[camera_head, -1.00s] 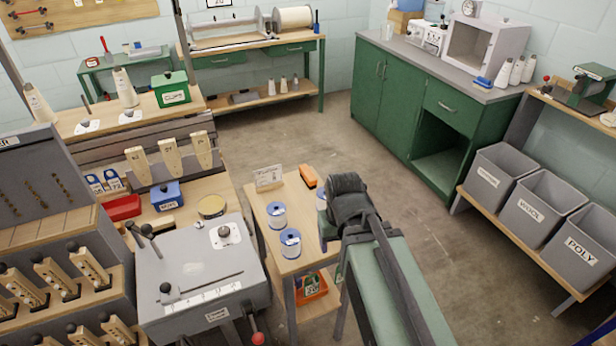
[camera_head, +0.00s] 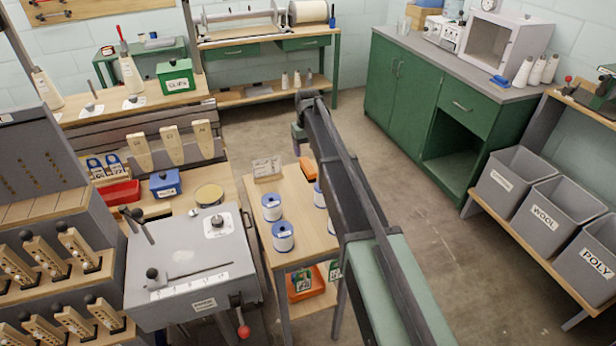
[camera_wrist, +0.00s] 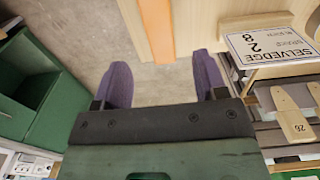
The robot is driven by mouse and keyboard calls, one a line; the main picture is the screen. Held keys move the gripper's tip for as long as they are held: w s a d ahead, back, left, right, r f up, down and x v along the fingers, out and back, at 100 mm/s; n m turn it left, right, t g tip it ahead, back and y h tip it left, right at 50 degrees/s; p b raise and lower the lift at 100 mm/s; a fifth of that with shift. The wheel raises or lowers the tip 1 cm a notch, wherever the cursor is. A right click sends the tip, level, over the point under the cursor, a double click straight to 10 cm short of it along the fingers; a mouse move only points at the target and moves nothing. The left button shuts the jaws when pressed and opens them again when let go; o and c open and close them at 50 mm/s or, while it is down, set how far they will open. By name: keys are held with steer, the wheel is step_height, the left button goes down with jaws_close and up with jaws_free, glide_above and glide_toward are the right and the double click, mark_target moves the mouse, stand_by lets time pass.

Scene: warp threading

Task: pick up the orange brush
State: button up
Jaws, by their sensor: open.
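The orange brush (camera_head: 308,167) lies on the far right part of the small wooden table, partly hidden by my arm. In the wrist view the orange brush (camera_wrist: 157,30) is a long block at the table's edge, cut off by the top of the picture. My gripper (camera_wrist: 163,72) is open and empty, its two purple fingers apart. The brush lies ahead of the fingertips, roughly in line with the gap, and is not between them. In the head view my gripper (camera_head: 298,138) is small, just beyond the brush end of the table.
White-and-blue spools (camera_head: 272,208) stand on the small table (camera_head: 290,190). A selvedge card (camera_head: 267,167) stands at its far left corner, close to the right finger in the wrist view. An orange bin (camera_head: 303,285) sits below. The floor towards the green cabinet is clear.

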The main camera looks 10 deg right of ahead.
mark_target(308, 165)
step_height(308, 165, down, 8)
steer(key=b, duration=0.6)
steer(key=shift+r, duration=0.3)
steer(key=c, duration=1.1)
step_height(308, 165, up, 20)
steer(key=p, duration=2)
